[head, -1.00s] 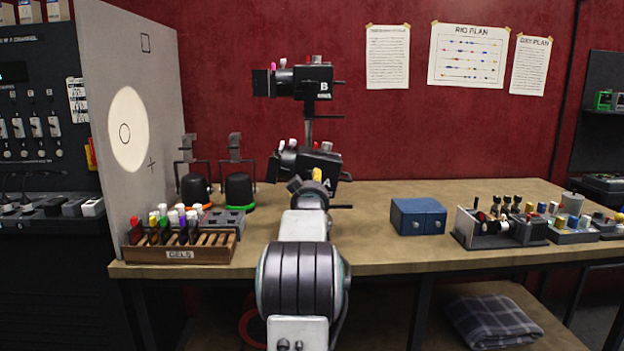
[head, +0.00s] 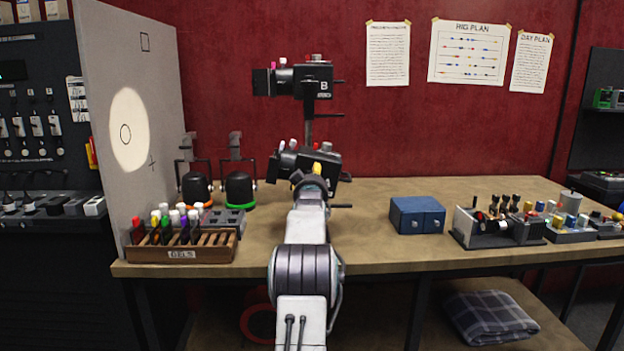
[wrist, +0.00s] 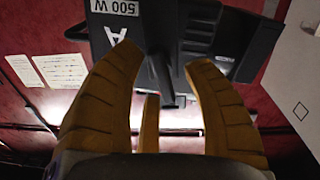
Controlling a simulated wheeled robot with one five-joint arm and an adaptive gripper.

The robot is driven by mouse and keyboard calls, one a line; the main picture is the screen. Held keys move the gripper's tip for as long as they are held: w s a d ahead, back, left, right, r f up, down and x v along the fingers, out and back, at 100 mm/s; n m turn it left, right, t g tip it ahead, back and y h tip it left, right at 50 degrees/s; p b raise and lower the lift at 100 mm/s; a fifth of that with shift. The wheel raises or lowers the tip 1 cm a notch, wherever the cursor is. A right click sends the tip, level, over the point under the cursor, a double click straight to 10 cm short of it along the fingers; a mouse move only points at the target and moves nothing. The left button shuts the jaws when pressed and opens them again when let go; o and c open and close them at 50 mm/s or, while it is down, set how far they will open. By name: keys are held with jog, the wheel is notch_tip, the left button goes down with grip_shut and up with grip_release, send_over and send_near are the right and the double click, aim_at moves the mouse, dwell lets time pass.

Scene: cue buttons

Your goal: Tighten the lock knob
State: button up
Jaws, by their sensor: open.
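My gripper (head: 317,169) is in front of lamp A (head: 286,164), and mostly hidden behind my own wrist in the head view. In the wrist view its tan fingers (wrist: 163,62) are spread open below the black lamp body (wrist: 195,22), marked "A" and "500 W". A dark stem-like part (wrist: 165,82) hangs from the lamp between the fingers, with gaps on both sides. I cannot tell for sure whether it is the lock knob. Lamp B (head: 303,80) stands above on the same post (head: 309,130). A dark side lever (head: 341,206) shows right of my wrist.
A gel rack (head: 182,247) and two hanging-type lamps (head: 239,189) stand left on the bench, beside a pale board (head: 140,80). A blue box (head: 417,215) and trays of small parts (head: 500,228) are right. The bench between lamp and blue box is clear.

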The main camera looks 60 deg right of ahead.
jog(key=shift+c, duration=0.3)
grip_shut()
dwell(0.3)
